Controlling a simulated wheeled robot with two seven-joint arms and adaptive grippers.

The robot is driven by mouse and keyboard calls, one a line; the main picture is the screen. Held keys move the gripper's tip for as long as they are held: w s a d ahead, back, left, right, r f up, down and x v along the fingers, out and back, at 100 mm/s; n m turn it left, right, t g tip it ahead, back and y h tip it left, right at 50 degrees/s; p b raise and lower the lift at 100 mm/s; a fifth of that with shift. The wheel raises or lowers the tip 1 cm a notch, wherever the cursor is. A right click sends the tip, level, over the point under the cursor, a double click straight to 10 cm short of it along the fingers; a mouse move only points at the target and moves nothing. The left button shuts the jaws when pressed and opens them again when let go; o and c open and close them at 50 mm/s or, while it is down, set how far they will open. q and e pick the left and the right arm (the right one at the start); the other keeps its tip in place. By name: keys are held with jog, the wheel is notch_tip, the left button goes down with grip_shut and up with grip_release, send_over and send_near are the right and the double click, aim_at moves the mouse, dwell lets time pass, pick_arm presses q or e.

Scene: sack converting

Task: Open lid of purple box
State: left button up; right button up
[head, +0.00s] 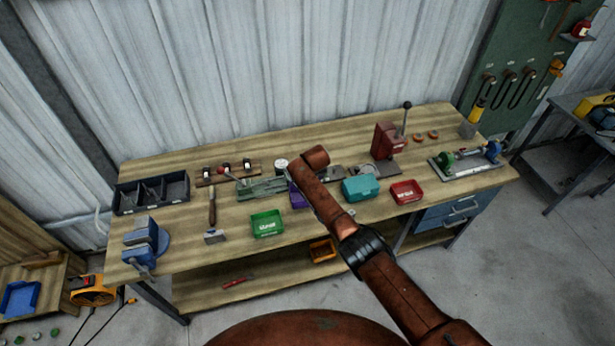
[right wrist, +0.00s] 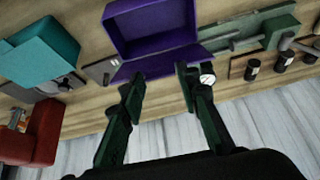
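The purple box (right wrist: 150,28) is at the top middle of the right wrist view. It looks open: I see into a dark hollow with a raised rim, and a purple strip, seemingly the lid or its edge, lies on the side towards the wall. In the head view only a small part of the purple box (head: 297,198) shows beside my right arm. My right gripper (right wrist: 158,76) is open, its two green fingers apart, with the tips near that strip. I cannot tell whether they touch it. My left gripper is not in view.
A teal box (head: 361,188) and a red bin (head: 407,192) stand to the right on the bench. A green bin (head: 267,224) and a green tool (head: 262,187) are to the left. A red lever press (head: 387,140) stands behind. The bench front is mostly clear.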

jog(key=o, duration=0.4)
jog(key=v, duration=1.2)
dwell(0.5)
